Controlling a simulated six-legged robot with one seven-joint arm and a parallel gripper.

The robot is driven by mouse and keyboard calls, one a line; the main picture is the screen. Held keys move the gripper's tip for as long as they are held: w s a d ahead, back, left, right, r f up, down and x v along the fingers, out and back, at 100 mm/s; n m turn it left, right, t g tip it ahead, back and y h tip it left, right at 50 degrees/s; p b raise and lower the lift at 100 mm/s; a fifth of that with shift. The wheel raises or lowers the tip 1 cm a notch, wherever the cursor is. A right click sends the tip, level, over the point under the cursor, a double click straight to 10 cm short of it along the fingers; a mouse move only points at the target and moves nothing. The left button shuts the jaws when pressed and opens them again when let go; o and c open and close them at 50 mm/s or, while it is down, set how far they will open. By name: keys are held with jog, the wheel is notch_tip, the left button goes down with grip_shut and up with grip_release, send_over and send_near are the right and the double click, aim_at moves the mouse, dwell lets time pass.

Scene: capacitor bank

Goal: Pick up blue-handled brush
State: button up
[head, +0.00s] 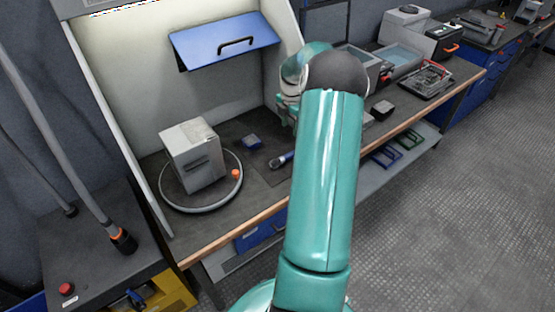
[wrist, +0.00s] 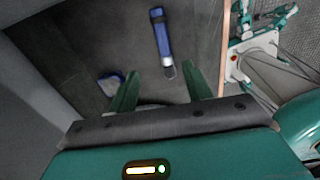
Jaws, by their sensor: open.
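The blue-handled brush (wrist: 161,38) appears to be the long blue piece with dark parts and a pale, rounded end in the wrist view. It lies on the dark worktop, and it also shows left of my arm in the head view (head: 281,160). My gripper (wrist: 160,68) is open, with its two green fingers apart. The brush's pale end shows between the fingertips in the picture, with its body stretching beyond them. The fingers do not grip it, and the height gap is hard to judge. In the head view my arm mostly hides the gripper.
A small blue block-like item (wrist: 110,84) lies beside the left finger in the wrist view, and also in the head view (head: 251,142). A grey box (head: 193,152) stands within a grey hose ring (head: 200,208) on the left. A hood's side panel and a blue flap (head: 225,42) rise around the worktop.

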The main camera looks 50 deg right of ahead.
send_over(291, 153)
jog(key=f, duration=0.8)
jog(key=shift+w+d+f, duration=0.1)
jog(key=shift+w+f, duration=0.1)
jog(key=shift+f, duration=0.05)
notch_tip(291, 153, down, 5)
jog(key=shift+s, duration=0.15)
grip_shut()
